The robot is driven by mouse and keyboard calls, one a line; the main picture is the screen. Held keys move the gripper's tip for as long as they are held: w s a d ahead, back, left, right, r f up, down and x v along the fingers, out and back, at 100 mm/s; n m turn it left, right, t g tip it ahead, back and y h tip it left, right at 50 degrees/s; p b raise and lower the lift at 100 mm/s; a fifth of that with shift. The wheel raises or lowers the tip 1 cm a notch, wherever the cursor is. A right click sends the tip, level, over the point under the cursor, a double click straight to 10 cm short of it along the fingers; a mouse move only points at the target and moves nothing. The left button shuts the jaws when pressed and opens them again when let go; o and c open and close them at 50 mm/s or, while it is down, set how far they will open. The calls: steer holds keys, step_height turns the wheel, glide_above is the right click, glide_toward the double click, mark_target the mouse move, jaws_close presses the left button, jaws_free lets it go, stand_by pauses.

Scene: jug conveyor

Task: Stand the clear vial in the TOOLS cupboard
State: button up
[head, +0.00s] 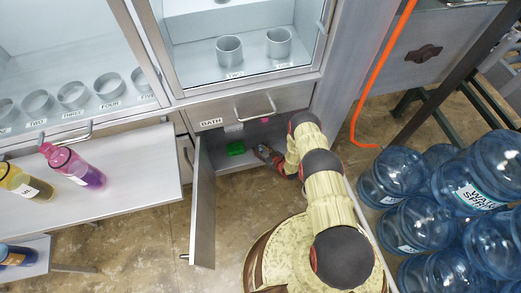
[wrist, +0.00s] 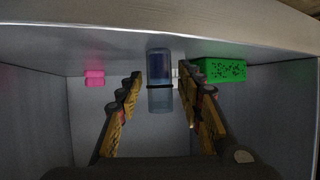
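The clear vial (wrist: 160,98) is a bluish see-through cylinder with a dark band around it, inside the low cupboard (wrist: 240,120). My gripper (wrist: 159,88) is open inside this cupboard, with one finger on each side of the vial and a narrow gap showing on both sides. Whether the vial touches the cupboard's bottom I cannot tell. In the head view my gripper (head: 264,152) reaches into the open cupboard below a drawer, and the vial is not clearly seen. No TOOLS label is readable.
A green block (wrist: 222,70) and a pink object (wrist: 95,77) are in the cupboard, on either side of the vial. The cupboard door (head: 203,205) stands open left of my arm. The drawer (head: 250,110) above is marked BATH. Blue water jugs (head: 400,170) stand right.

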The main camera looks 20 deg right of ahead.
steer(key=shift+r, duration=0.2)
steer(key=p+v, duration=0.4)
steer(key=v, duration=0.8)
steer(key=shift+f, duration=0.1)
